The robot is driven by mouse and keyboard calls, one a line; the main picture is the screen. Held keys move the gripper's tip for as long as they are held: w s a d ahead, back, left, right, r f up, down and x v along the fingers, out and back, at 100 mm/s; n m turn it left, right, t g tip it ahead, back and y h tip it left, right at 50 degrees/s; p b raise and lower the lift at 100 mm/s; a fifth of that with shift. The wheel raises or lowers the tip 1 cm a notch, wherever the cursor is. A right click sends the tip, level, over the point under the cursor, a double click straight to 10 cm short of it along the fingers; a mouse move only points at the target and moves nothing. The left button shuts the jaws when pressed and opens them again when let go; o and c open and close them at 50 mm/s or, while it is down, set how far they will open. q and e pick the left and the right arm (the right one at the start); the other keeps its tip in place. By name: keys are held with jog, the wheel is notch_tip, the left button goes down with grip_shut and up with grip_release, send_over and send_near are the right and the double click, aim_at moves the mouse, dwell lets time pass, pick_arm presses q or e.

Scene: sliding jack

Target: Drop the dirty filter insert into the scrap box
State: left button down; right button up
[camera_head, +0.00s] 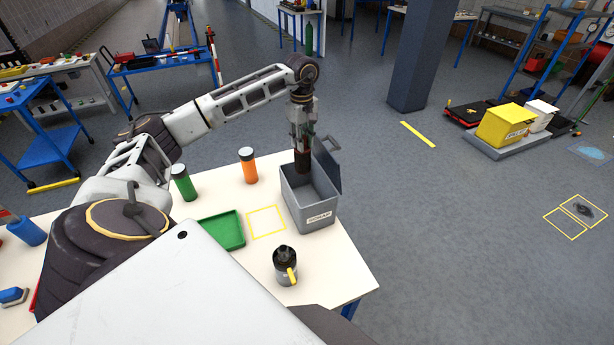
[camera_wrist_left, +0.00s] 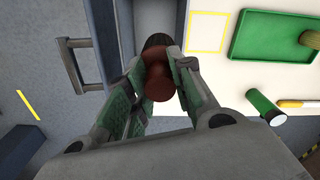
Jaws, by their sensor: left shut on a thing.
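The dirty filter insert (camera_head: 303,161) is a dark reddish-brown cylinder. My left gripper (camera_head: 302,145) is shut on it and holds it hanging over the back part of the scrap box. In the left wrist view the reddish-brown insert (camera_wrist_left: 158,82) sits between the fingers, with a dark far end. The scrap box (camera_head: 316,217) is grey, with a "SCRAP" label on its front and its lid (camera_head: 327,164) swung open at the right. I cannot tell whether the insert's lower end is below the box rim. My right gripper is not in view.
On the white table stand a green bottle (camera_head: 183,183), an orange bottle (camera_head: 248,165), a green tray (camera_head: 222,231) and a black-and-grey canister with a yellow handle (camera_head: 285,265). A yellow-outlined square (camera_head: 266,221) between tray and box is empty.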

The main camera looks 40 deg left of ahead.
aim_at(302, 155)
pick_arm(q)
jog(key=shift+f+b, duration=0.3)
jog(key=shift+f, duration=0.4)
jog(key=shift+f+b, duration=1.6)
jog(key=shift+f, duration=0.7)
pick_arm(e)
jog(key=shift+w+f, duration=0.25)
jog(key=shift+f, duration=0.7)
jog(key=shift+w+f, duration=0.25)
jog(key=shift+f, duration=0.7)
pick_arm(q)
jog(key=c, duration=1.1)
grip_release()
jog(key=shift+c, duration=0.2)
jog(key=shift+r, duration=0.1)
jog(key=shift+r, duration=5.95)
